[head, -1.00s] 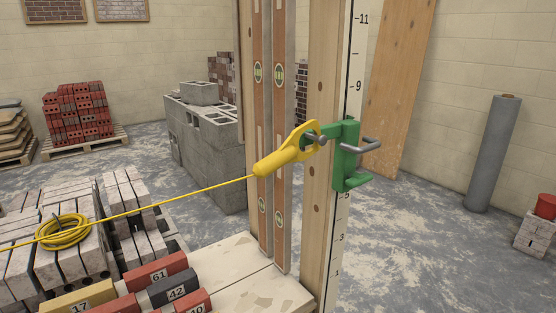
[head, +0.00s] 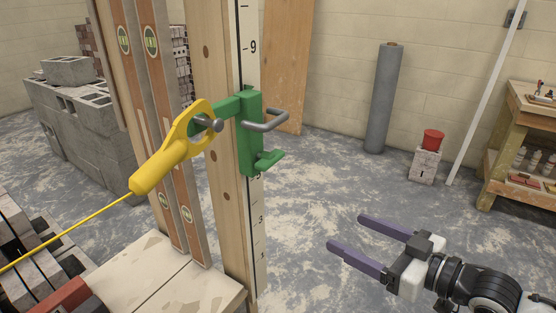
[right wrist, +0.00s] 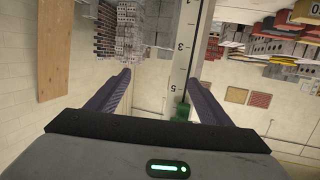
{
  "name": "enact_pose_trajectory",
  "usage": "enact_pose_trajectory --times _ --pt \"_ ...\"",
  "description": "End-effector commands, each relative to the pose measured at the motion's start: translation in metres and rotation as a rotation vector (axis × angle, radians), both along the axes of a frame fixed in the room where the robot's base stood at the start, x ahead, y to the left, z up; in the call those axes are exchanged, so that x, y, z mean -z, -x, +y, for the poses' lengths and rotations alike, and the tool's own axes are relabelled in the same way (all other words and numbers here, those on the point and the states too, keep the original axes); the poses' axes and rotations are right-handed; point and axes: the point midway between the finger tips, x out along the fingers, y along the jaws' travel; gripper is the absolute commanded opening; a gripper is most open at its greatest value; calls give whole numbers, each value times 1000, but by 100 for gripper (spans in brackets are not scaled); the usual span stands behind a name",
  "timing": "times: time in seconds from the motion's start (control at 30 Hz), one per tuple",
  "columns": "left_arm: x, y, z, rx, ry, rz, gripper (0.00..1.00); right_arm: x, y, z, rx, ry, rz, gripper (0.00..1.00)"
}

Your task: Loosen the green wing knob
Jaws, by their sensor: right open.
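A green clamp bracket (head: 247,140) sits on the upright wooden post (head: 222,200), with a bent grey bar (head: 268,122) at its front. A green piece (head: 268,162) juts from its lower end; I cannot tell whether this is the wing knob. A yellow line holder (head: 165,160) is hooked on the bracket's grey pin. My right gripper (head: 346,231) is open and empty, to the right of and below the bracket, apart from it. In the right wrist view, part of the green bracket (right wrist: 182,112) shows beyond the open fingers (right wrist: 159,78). My left gripper is out of view.
A yellow string (head: 70,234) runs from the holder to the lower left. Two levels (head: 155,100) stand left of the post on a pale block wall (head: 150,270). Grey blocks (head: 75,115) stand behind.

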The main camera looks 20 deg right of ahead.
Motion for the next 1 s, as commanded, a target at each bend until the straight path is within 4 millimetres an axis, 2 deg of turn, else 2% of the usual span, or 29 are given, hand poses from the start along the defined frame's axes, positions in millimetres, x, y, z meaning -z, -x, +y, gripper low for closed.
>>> enact_pose_trajectory --times 0.03,0.1,0.2,0.3,0.47,1.0 --pt "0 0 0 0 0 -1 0 -36 -7 11 -57 -5 -48 73" --pt "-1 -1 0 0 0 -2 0 -75 -11 27 -119 -32 -95 73" --pt "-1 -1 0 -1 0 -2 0 -114 -11 47 -189 -61 -135 73" --pt "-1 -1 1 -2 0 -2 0 -136 -10 60 -232 -79 -156 73" --pt "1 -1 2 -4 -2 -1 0 -147 -10 67 -251 -92 -167 73" --pt "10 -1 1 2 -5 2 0 -146 -27 78 -245 -92 -169 73"
